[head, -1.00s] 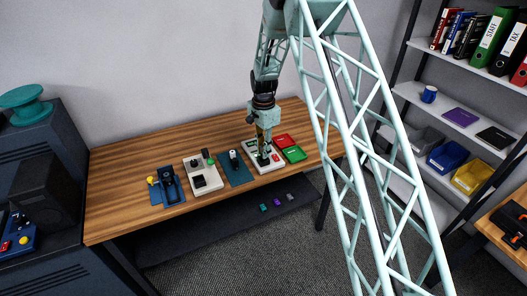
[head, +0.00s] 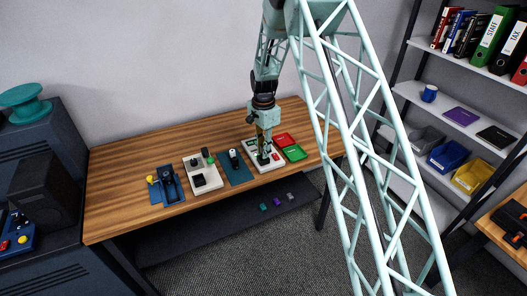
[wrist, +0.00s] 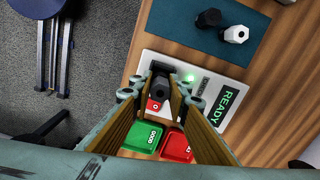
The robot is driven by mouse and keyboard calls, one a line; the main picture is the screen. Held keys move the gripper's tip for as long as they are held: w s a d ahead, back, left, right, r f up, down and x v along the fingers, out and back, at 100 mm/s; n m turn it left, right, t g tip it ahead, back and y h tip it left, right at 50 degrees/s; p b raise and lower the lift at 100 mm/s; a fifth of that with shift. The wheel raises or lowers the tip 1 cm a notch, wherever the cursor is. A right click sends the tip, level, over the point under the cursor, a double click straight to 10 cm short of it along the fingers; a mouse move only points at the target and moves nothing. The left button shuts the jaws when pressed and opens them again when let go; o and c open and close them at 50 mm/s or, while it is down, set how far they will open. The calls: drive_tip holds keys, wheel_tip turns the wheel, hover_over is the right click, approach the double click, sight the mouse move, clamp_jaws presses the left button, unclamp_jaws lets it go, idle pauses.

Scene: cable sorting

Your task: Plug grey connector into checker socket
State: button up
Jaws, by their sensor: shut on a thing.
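The checker is a white box (head: 274,166) near the right end of the wooden table. In the wrist view the checker (wrist: 148,62) shows a lit green lamp (wrist: 188,77), a READY display (wrist: 229,103) and a red button (wrist: 154,105). My gripper (wrist: 161,80) is directly over the checker and shut on a dark grey connector (wrist: 161,90). The connector is at the dark socket area of the checker. The fingers and connector hide the socket, so I cannot tell whether the connector is inside it. In the head view my gripper (head: 263,152) points down at the checker.
A red tray (wrist: 177,146) and a green GOOD tray (wrist: 142,136) sit beside the checker. Another white device (head: 202,172) stands further left.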

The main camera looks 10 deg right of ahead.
drive_tip(key=shift+f+b, duration=0.4)
drive_tip(key=shift+f, duration=0.3)
idle(0.6)
drive_tip(key=o, duration=0.9)
drive_tip(key=shift+o, duration=0.2)
drive_tip(key=o, duration=0.5)
drive_tip(key=shift+o, duration=0.2)
drive_tip(key=shift+r, duration=0.1)
drive_tip(key=shift+r+p, duration=0.95)
drive_tip(key=shift+r, duration=2.45)
